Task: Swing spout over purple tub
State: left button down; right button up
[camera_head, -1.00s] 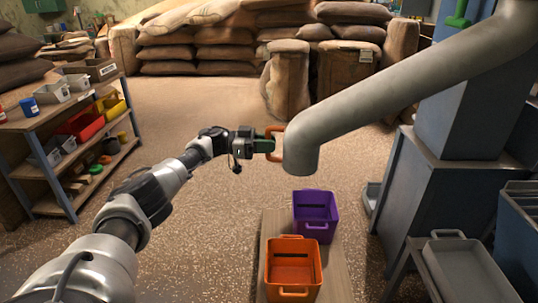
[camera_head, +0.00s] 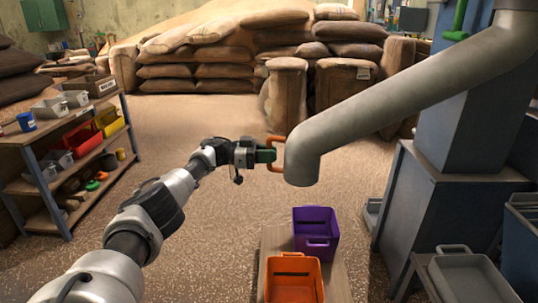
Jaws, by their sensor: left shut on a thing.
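The grey spout (camera_head: 400,102) slopes down from the upper right and ends in a downturned mouth (camera_head: 302,168). An orange handle (camera_head: 275,154) sticks out from the left side of the mouth. My left gripper (camera_head: 268,155) is shut on this handle. The purple tub (camera_head: 316,232) stands on a low wooden bench below the mouth and a little to its right in the picture. Whether the mouth is straight above the tub I cannot tell. An orange tub (camera_head: 293,280) stands on the near side of the purple one, partly cut off by the frame. My right gripper is not in view.
The low bench (camera_head: 338,283) bears both tubs. A shelf rack (camera_head: 62,138) with bins stands at the left. A blue-grey machine housing (camera_head: 440,205) and a grey tray (camera_head: 468,278) are at the right. Stacked sacks line the back. The floor between is open.

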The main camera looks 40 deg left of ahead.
pick_arm(q)
jog(key=c, duration=1.1)
grip_release()
jog(key=shift+o, duration=0.2)
jog(key=b+v, duration=0.1)
jog(key=v, duration=0.9)
jog(key=shift+s+a, duration=0.25)
jog(key=shift+a, duration=0.1)
jog(key=shift+c, duration=0.2)
